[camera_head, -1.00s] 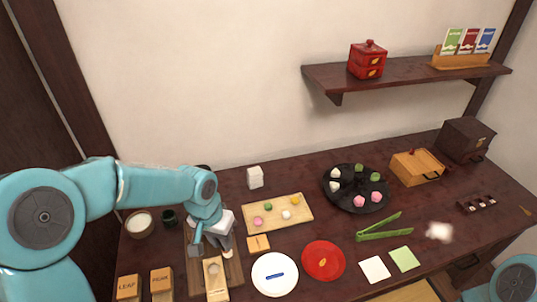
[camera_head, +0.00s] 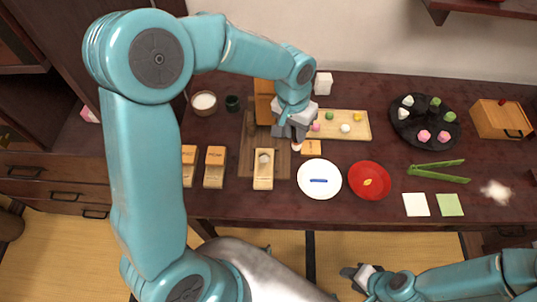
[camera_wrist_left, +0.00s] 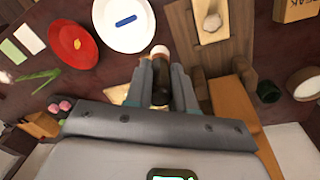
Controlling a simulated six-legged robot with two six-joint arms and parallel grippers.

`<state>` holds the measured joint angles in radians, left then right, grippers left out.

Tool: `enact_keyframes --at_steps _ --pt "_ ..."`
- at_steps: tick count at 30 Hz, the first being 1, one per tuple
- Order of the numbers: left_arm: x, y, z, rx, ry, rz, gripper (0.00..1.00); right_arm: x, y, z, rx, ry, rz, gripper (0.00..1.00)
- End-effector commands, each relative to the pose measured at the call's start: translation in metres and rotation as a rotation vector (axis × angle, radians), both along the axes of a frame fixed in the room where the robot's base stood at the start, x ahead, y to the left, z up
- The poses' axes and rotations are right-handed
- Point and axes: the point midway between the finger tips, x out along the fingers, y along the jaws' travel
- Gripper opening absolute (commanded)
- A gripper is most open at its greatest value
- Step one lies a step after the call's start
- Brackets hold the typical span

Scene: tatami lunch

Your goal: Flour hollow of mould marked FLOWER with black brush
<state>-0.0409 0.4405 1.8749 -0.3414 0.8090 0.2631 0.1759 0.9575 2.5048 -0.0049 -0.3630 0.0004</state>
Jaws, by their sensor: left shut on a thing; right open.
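My left gripper (camera_head: 293,133) is shut on a dark brush (camera_wrist_left: 160,97), above the table to the right of the dark board. The brush's pale tip (camera_wrist_left: 160,50) points out beyond the fingers; it also shows in the head view (camera_head: 296,147). A pale wooden mould (camera_head: 263,178) with a roundish hollow lies at the board's front edge, left of and nearer than the brush tip, apart from it; its marking is unreadable here. It also shows in the wrist view (camera_wrist_left: 210,22). My right gripper (camera_head: 352,273) is open and empty, in front of the table.
Two more moulds (camera_head: 214,168) stand left; one reads PEAK in the wrist view (camera_wrist_left: 297,10). A white plate (camera_head: 319,191), red plate (camera_head: 370,190), sweets board (camera_head: 355,118) and green tongs (camera_head: 437,172) lie right. A flour bowl (camera_head: 204,103) and dark cup (camera_head: 233,103) stand behind left.

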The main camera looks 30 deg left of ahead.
Motion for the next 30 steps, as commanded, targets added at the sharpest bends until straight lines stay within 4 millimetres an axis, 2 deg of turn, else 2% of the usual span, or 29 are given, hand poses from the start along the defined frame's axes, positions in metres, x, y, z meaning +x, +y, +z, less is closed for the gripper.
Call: enact_keyframes --at_steps 6,8,12,16,23,30 --pt "-0.001 0.004 -0.001 0.005 0.002 0.001 0.0 0.0 0.0 0.0 0.0 0.0 0.0 0.43" --pt "-0.006 0.015 -0.003 0.019 0.008 0.005 0.0 0.0 0.0 -0.001 0.0 0.0 0.0 0.43" --pt "-0.021 0.051 -0.01 0.07 0.034 0.005 0.0 0.0 0.0 -0.003 0.0 0.0 0.0 0.43" --pt "-0.032 0.071 -0.014 0.101 0.051 0.002 0.0 0.0 0.0 -0.004 0.0 0.0 0.0 0.43" --pt "-0.034 0.074 -0.027 0.107 0.056 0.0 0.0 0.0 0.0 -0.014 0.0 0.0 0.0 0.43" --pt "-0.033 0.074 -0.055 0.107 0.055 0.0 0.0 0.0 0.0 -0.035 0.0 0.0 0.0 0.43"
